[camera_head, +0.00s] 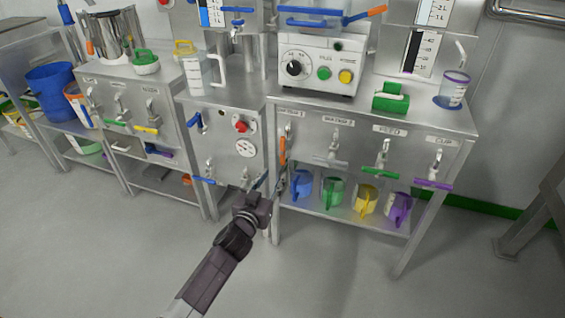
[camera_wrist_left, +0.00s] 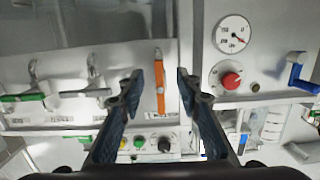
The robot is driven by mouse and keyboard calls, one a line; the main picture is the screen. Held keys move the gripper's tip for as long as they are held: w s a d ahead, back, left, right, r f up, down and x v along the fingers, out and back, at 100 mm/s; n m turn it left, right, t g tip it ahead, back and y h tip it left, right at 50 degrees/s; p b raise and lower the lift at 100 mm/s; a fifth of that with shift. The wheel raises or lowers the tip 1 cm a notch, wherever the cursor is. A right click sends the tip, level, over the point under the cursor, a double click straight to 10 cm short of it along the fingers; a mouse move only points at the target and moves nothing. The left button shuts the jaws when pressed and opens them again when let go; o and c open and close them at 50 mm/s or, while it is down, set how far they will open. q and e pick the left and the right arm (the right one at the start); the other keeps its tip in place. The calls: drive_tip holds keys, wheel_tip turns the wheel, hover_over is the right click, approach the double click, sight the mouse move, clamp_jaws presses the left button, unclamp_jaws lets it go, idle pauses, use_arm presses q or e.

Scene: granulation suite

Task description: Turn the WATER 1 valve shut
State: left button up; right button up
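The WATER 1 valve has an orange handle (camera_head: 283,150) on the front of the right-hand steel bench, below its label (camera_head: 291,113). The handle hangs upright, along its pipe. In the left wrist view the orange handle (camera_wrist_left: 159,80) stands upright in the gap between my fingers. My left gripper (camera_head: 270,184) is open and empty, in front of the bench and just below the handle. It also shows in the left wrist view (camera_wrist_left: 159,83). Neither finger clearly touches the handle; the depth between them is hard to tell. My right gripper is not in view.
Beside it are a white-handled valve (camera_head: 333,162), a green-handled valve (camera_head: 381,172) and a purple-handled valve (camera_head: 433,184). Coloured jugs, one yellow (camera_head: 366,200), stand on the lower shelf. The floor in front is clear.

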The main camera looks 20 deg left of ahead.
sight(282, 150)
use_arm(q)
drive_tip(key=shift+t, duration=0.7)
drive_tip(key=shift+w+d+r+b, duration=0.1)
drive_tip(key=shift+w+r+b, duration=0.55)
drive_tip(key=shift+w, duration=0.85)
drive_tip(key=shift+w+d+r+b, duration=0.1)
drive_tip(key=shift+w+r+b, duration=0.2)
drive_tip(key=shift+w+r, duration=0.95)
drive_tip(key=shift+w+d+r+b, duration=0.1)
drive_tip(key=shift+w+r+b, duration=0.4)
drive_tip(key=shift+w, duration=1.25)
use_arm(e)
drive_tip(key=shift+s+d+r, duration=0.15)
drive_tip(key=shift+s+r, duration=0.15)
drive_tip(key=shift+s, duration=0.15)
use_arm(q)
clamp_jaws()
